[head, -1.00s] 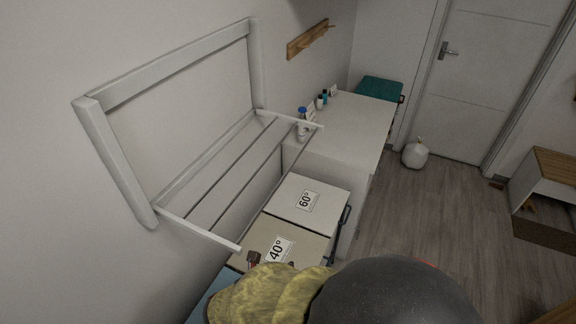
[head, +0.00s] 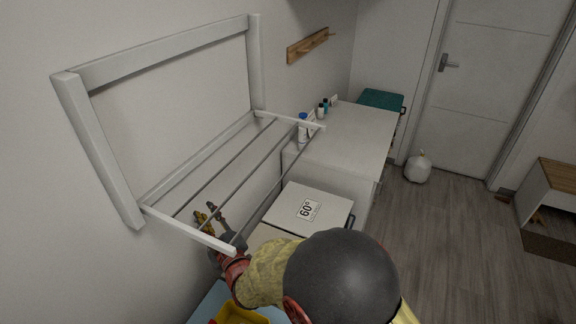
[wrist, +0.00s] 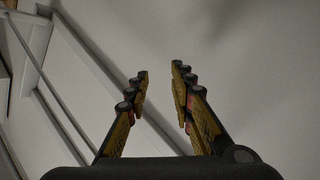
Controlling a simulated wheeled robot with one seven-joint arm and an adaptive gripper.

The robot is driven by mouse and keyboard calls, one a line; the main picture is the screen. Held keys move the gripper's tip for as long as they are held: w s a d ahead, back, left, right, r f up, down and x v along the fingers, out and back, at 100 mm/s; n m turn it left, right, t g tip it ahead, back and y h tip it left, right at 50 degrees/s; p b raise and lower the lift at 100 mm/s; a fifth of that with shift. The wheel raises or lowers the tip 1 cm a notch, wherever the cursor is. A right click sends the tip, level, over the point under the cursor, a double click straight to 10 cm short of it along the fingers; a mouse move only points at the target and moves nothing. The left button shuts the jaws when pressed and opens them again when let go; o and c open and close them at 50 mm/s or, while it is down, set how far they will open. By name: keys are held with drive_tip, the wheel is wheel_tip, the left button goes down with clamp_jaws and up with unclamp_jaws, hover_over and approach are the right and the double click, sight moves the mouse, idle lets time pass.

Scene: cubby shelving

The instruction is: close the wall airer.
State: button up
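The wall airer (head: 160,57) is a white frame on the wall at the left in the head view. Its rack (head: 190,229), with grey rods between white end bars, is folded down and sticks out from the wall. My gripper (head: 205,212) shows at the near end of the rack, among the rods and beside the near end bar; it seems to be under the rack. In the wrist view my gripper's two fingers (wrist: 159,76) are apart with nothing between them. Rods and a white bar show at the left there. I cannot tell whether the gripper touches the rack.
A white box marked 60° (head: 325,198) stands below the rack. A white counter (head: 350,135) with bottles (head: 303,125) stands behind it. A wooden hook rail (head: 308,46) is on the wall. A yellow container (head: 240,314) is at the bottom. Open floor (head: 430,240) lies to the right.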

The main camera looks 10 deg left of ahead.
sight(285, 173)
drive_tip(key=w+d+r+m+t+h+b, duration=0.1)
drive_tip(key=d+r+m+t+h, duration=0.2)
drive_tip(key=d, duration=0.4)
drive_tip(key=w+d+r+m+t+h+b, duration=0.1)
drive_tip(key=w+d+r+m+t+h, duration=0.1)
drive_tip(key=d+r+m+t+h, duration=0.2)
drive_tip(key=w+d+r+m+t+h+b, duration=0.1)
drive_tip(key=d+r+m+t+h, duration=0.2)
drive_tip(key=d, duration=0.7)
drive_tip(key=shift+w+d+r+m+t+h, duration=0.15)
drive_tip(key=shift+m+t+h, duration=0.55)
drive_tip(key=shift+m+h, duration=0.4)
drive_tip(key=shift+w+d+r+m+t+h, duration=0.15)
drive_tip(key=shift+m+t+h, duration=0.65)
drive_tip(key=shift+h, duration=0.4)
drive_tip(key=x, duration=0.7)
drive_tip(key=shift+r, duration=0.45)
drive_tip(key=shift+c, duration=0.4)
clamp_jaws()
